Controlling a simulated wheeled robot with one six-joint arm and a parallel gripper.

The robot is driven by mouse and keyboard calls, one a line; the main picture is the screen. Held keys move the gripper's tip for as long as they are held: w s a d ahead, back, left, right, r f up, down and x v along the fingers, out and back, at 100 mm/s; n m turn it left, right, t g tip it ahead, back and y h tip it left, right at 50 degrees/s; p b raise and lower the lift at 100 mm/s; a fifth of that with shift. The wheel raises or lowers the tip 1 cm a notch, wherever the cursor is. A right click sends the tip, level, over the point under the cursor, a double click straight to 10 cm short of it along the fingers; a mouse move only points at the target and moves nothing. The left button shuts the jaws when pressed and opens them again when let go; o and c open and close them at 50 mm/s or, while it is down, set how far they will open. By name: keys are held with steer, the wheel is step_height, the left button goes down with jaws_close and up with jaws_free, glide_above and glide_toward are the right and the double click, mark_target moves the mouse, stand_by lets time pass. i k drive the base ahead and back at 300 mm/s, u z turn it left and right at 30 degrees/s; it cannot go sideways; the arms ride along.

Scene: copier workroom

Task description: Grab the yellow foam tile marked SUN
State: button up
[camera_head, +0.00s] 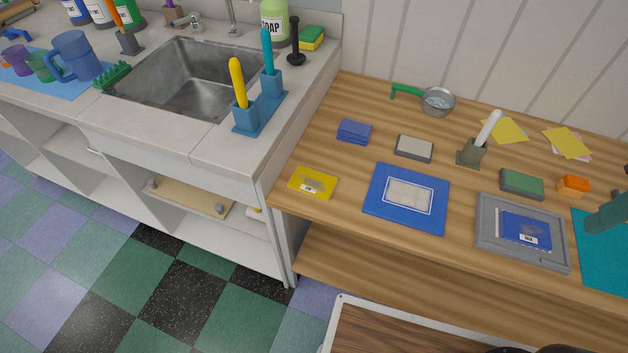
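A flat yellow tile (321,178) lies near the left front edge of the wooden counter. It bears a greyish picture and a small white label whose lettering is too small to read surely. It lies flat and apart from the other things, with nothing on top of it. A blue tile (512,224) with a white label lies in a grey tray (486,246) at the right. My gripper is not in view.
A blue board with a pale panel (380,212) lies right of the yellow tile. Blue pads (354,132), a grey block (414,148), a green block (521,184) and yellow notes (505,129) lie behind. The sink counter (225,148) adjoins at the left.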

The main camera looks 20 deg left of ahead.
mark_target(321, 186)
steer(key=z, duration=1.2)
steer(key=k, duration=1.05)
steer(key=u, duration=1.15)
steer(key=i, duration=0.5)
